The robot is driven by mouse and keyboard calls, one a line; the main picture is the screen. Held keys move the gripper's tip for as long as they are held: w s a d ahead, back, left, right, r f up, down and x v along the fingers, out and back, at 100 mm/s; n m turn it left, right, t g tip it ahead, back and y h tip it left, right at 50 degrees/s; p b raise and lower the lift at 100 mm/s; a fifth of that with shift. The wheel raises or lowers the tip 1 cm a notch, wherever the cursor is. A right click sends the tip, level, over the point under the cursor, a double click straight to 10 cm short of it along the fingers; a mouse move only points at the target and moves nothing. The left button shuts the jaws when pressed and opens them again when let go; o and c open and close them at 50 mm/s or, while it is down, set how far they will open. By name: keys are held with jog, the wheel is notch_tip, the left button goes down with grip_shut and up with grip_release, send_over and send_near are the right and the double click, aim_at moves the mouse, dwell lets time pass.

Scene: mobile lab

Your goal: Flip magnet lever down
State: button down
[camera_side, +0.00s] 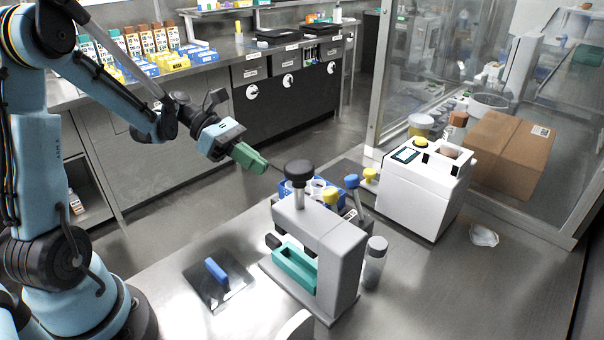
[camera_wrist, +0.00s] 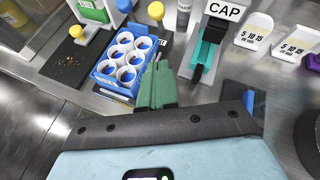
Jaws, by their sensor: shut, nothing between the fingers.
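My gripper (camera_side: 262,168) has green fingers, shut and empty, held in the air left of the grey press. In the wrist view the fingers (camera_wrist: 160,68) meet beside the blue rack (camera_wrist: 98,75), which holds several white cups. The rack (camera_side: 284,189) is partly hidden behind the press in the side view. A blue-topped lever (camera_side: 351,182) stands upright behind the press, with yellow knobs (camera_side: 330,197) nearby. No part is labelled as the magnet lever, so I cannot tell which it is. The fingers show no clear contact with anything.
The grey press (camera_side: 335,255) has a black knob (camera_side: 298,171) on top and a teal tray (camera_side: 295,268). A white machine (camera_side: 425,190) is farther right. A dark plate with a blue handle (camera_side: 216,270) lies in front.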

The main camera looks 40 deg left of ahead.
jog(key=shift+w+d+f, duration=0.45)
jog(key=shift+w+d, duration=0.3)
jog(key=shift+d, duration=0.95)
jog(key=shift+w+d+f, duration=0.4)
jog(key=shift+w+d, duration=0.3)
jog(key=shift+d, duration=1)
jog(key=shift+w+d+f, duration=0.45)
jog(key=shift+w+d, duration=0.3)
jog(key=shift+d, duration=0.95)
jog(key=shift+d+r+y, duration=0.25)
jog(key=shift+d+y, duration=0.05)
